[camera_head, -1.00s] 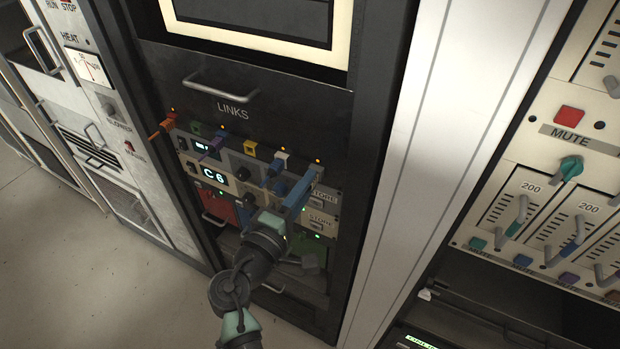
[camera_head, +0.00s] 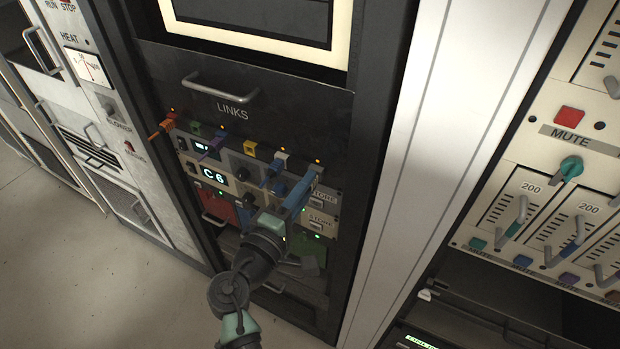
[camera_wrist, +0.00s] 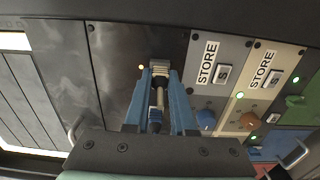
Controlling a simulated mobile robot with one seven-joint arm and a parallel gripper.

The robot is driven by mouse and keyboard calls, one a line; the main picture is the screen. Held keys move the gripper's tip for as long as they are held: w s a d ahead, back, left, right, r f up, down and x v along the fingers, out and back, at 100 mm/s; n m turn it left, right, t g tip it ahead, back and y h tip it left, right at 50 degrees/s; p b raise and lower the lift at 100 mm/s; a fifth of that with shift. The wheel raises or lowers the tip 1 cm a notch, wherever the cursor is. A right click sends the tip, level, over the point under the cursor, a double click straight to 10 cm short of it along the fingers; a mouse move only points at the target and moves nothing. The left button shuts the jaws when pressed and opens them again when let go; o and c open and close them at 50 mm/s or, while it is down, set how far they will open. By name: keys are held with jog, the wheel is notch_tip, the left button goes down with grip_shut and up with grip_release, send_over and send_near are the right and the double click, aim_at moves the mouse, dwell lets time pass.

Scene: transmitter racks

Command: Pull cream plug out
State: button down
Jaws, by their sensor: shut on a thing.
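My gripper (camera_head: 308,178) has long blue fingers and is at the right end of the plug row on the links panel. In the wrist view the fingers (camera_wrist: 159,80) are shut on the pale cream plug (camera_wrist: 158,97), which lies lengthwise between them. In the head view the near finger hides the plug.
A blue plug (camera_head: 272,172) in a white socket (camera_head: 281,155) is just left of my gripper. A purple plug (camera_head: 211,145) and an orange plug (camera_head: 162,126) are further left. STORE buttons (camera_wrist: 223,72) and an orange knob (camera_wrist: 248,119) are close by.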

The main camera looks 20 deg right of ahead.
jog(key=shift+p+v, duration=0.35)
jog(key=shift+v, duration=2.6)
